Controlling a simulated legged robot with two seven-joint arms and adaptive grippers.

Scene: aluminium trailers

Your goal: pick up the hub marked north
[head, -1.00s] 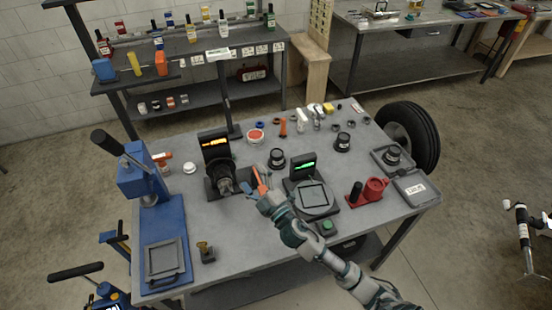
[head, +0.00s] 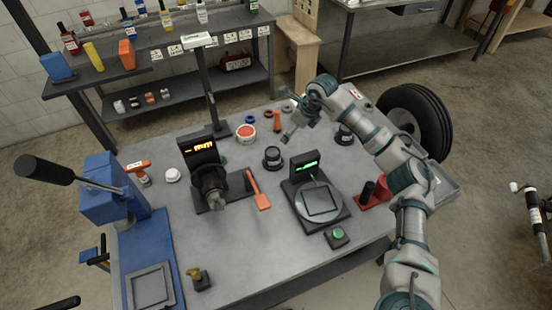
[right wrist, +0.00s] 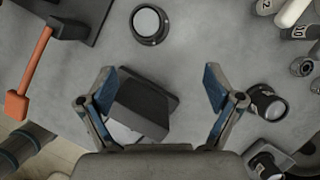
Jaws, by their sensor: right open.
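Dark round hubs with pale bands stand on the grey bench. One hub (head: 272,158) is at the middle; it shows in the right wrist view (right wrist: 149,22) with a pale round top. Another hub (head: 344,135) is further right, partly behind my right arm. I cannot read a north mark on any. My right gripper (head: 292,122) is open and empty above the bench's back part; its spread fingers show in the wrist view (right wrist: 160,85). My left gripper is out of view.
A scale (head: 322,202) with a green display stands front centre, a device with an orange display (head: 208,178) left of it. A blue press (head: 112,195) is at left. Small parts line the back edge.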

